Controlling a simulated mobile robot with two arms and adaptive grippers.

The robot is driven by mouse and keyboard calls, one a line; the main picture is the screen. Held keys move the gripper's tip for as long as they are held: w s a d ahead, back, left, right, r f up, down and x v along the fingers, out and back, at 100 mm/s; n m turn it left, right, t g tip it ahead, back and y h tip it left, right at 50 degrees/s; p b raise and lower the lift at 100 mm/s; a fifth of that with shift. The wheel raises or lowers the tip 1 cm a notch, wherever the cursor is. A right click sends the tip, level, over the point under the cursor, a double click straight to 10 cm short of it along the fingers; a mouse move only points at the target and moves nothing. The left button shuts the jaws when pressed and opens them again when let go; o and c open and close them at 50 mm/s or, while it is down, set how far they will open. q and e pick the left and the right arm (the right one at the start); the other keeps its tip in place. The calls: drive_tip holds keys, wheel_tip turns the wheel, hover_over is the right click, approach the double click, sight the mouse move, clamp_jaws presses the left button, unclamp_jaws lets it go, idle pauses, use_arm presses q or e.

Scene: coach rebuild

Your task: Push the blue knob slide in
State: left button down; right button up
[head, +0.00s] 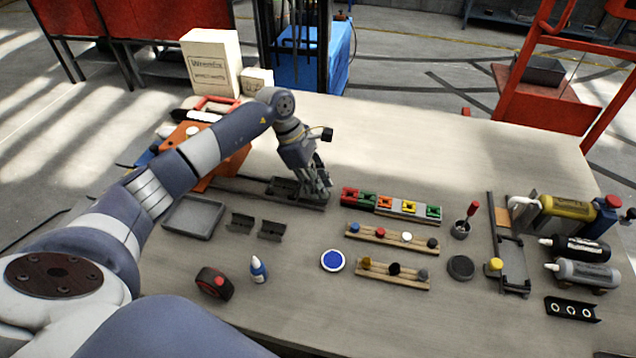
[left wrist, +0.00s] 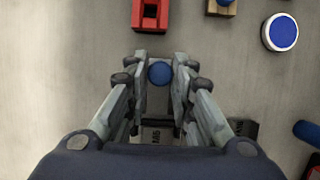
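My left gripper (head: 322,190) reaches down over a dark metal slide fixture (head: 283,188) near the middle of the bench. In the left wrist view a round blue knob (left wrist: 160,73) sits between the fingertips of my left gripper (left wrist: 160,68). The fingers are close on both sides of the knob and appear to touch it. In the head view the gripper hides the knob. How far in the slide sits cannot be seen. My right gripper is not in view.
A row of coloured blocks (head: 390,205) stands just right of the gripper. Wooden strips with knobs (head: 392,238), a blue-topped disc (head: 332,260) and dark brackets (head: 271,230) lie nearer. A grey tray (head: 194,217) is left; a second fixture with a yellow knob (head: 495,265) is right.

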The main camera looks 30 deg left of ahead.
use_arm(q)
drive_tip(key=a+b, duration=0.1)
drive_tip(key=a, duration=0.2)
drive_tip(key=s+a+b, duration=0.1)
drive_tip(key=a+b, duration=0.1)
drive_tip(key=a, duration=0.1)
drive_tip(key=s+a+b, duration=0.1)
drive_tip(key=a+b, duration=0.1)
drive_tip(key=a, duration=0.1)
drive_tip(key=shift+s+a, duration=0.2)
drive_tip(key=c, duration=1.4)
unclamp_jaws()
drive_tip(key=shift+o, duration=0.2)
drive_tip(key=v, duration=1.2)
drive_tip(key=shift+s, duration=0.1)
